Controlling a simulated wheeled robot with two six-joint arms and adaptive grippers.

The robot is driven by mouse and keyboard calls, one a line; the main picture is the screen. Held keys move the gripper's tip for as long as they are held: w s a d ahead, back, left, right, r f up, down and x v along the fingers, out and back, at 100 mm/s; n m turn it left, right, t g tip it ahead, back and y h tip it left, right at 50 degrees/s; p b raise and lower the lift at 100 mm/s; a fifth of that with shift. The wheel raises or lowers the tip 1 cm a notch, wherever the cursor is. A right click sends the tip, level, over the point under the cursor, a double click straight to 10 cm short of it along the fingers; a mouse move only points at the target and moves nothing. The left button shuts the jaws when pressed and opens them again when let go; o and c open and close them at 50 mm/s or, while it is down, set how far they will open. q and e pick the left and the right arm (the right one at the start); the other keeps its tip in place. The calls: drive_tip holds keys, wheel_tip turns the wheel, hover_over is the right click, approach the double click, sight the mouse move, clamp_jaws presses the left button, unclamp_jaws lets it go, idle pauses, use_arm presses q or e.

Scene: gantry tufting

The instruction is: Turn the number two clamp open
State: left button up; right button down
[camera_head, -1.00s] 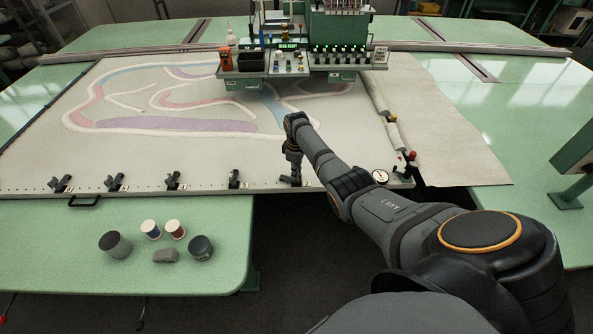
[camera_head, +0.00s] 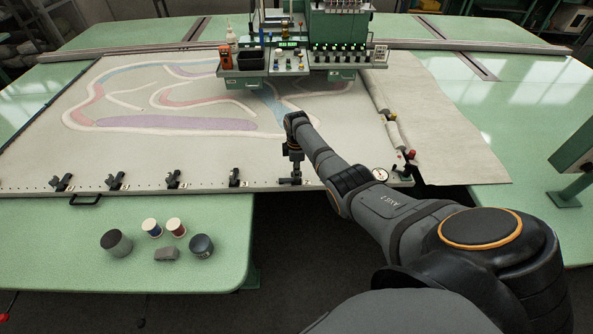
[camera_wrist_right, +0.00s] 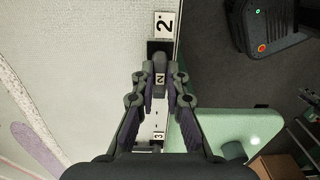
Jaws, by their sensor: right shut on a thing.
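The number two clamp shows in the right wrist view as a dark lever (camera_wrist_right: 160,79) marked 2, on a black base beside a white plate (camera_wrist_right: 164,23) marked 2. My right gripper (camera_wrist_right: 162,92) is shut on this lever, with one finger on each side. In the head view my right gripper (camera_head: 292,176) reaches down to the front edge of the frame, and largely hides the clamp there. The lever's exact angle is hard to tell. My left gripper is not in view.
Several black clamps, one of them here (camera_head: 235,178), line the front rail to the left. A round gauge (camera_head: 380,175) sits right of the gripper. Cups and spools (camera_head: 175,228) stand on the green table. The tufting head (camera_head: 300,60) is at the back.

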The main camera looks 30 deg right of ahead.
drive_tip(key=shift+w+r, duration=0.1)
drive_tip(key=c, duration=1.4)
unclamp_jaws()
wheel_tip(320, 180, up, 12)
